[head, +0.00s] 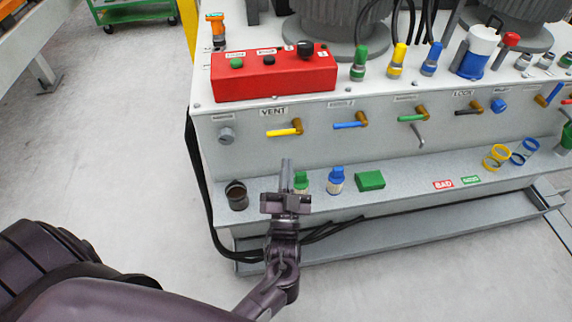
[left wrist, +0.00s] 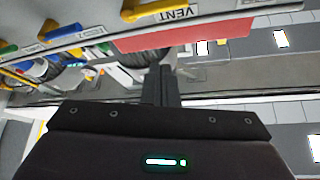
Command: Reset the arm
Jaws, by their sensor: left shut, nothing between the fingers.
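My left arm comes in from the lower left in the head view. My left gripper (head: 287,172) points up and away, its fingers together and empty, in front of the bench's lower shelf. In the left wrist view the shut fingers (left wrist: 160,85) stand out in front of the dark gripper body. The yellow VENT valve handle (head: 284,131) is above the fingertips on the front panel, apart from them. It also shows in the left wrist view (left wrist: 150,10). My right gripper is in neither view.
The bench's lower shelf holds a black cup (head: 237,195), a green-capped fitting (head: 301,182), a blue-capped fitting (head: 335,180) and a green block (head: 370,181). A red control box (head: 273,75) sits on top. Clear floor (head: 110,150) lies to the left.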

